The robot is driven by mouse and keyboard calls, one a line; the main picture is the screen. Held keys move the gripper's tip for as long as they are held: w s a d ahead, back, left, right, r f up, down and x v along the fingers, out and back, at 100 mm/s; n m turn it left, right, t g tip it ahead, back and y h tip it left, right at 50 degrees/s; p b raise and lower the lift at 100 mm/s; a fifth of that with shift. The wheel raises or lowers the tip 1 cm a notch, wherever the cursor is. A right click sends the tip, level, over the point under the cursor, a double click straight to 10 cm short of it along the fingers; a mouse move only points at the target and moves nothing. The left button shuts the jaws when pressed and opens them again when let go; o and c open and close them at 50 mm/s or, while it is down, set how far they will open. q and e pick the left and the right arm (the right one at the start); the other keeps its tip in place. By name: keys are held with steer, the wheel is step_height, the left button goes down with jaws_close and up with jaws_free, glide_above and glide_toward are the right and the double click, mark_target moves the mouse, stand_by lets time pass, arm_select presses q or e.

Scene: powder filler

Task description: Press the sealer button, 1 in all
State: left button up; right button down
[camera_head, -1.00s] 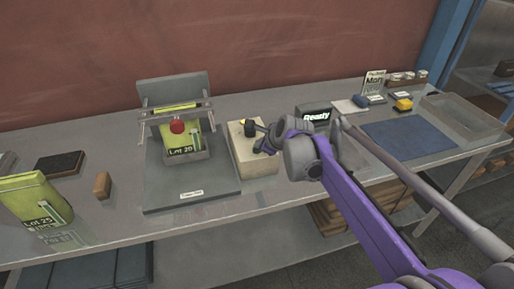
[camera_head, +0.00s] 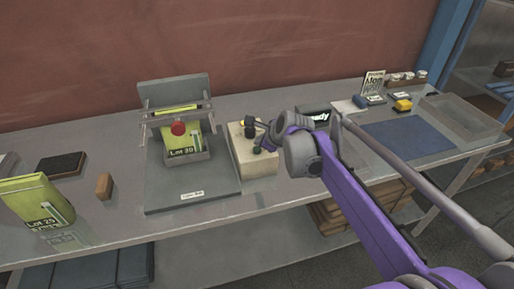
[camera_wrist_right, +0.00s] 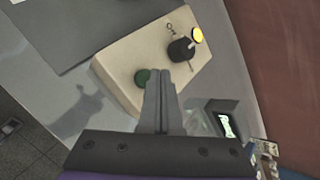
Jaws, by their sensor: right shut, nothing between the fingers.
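The cream control box (camera_head: 254,165) stands right of the grey sealer (camera_head: 175,190). In the right wrist view the box (camera_wrist_right: 125,62) carries a green button (camera_wrist_right: 142,76), a black knob (camera_wrist_right: 181,51) and a yellow lamp (camera_wrist_right: 197,35). My right gripper (camera_wrist_right: 160,72) is shut and empty, its fingertips over the box close beside the green button; I cannot tell whether they touch it. In the head view the gripper (camera_head: 263,145) is at the box's right side and the green button (camera_head: 257,150) shows at its tip. My left gripper is out of view.
The sealer holds a yellow-green pouch (camera_head: 181,143) under a red knob (camera_head: 178,129). Another pouch (camera_head: 35,202), a brown block (camera_head: 104,186) and a dark pad (camera_head: 61,165) are at left. A blue mat (camera_head: 408,138) and a tray (camera_head: 462,119) are at right.

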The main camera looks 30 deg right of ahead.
mark_target(260, 151)
steer(key=shift+r+p, duration=1.55)
steer(key=shift+r, duration=1.05)
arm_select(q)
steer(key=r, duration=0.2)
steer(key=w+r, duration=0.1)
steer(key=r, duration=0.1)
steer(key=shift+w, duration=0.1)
arm_select(e)
steer(key=shift+f, duration=0.1)
steer(key=s+a+f+n+g, duration=0.1)
steer(key=s+a+f+n, duration=0.4)
steer(key=s+n, duration=0.4)
steer(key=s+a+f+n+g, duration=0.1)
steer(key=s+a+f+n, duration=0.4)
steer(key=s+n, duration=0.4)
steer(key=s+a+f+n+g, duration=0.1)
steer(key=s+a+f+n, duration=0.4)
steer(key=s+n, duration=0.4)
steer(key=shift+s+f+g, duration=0.2)
steer(key=shift+f+g, duration=0.2)
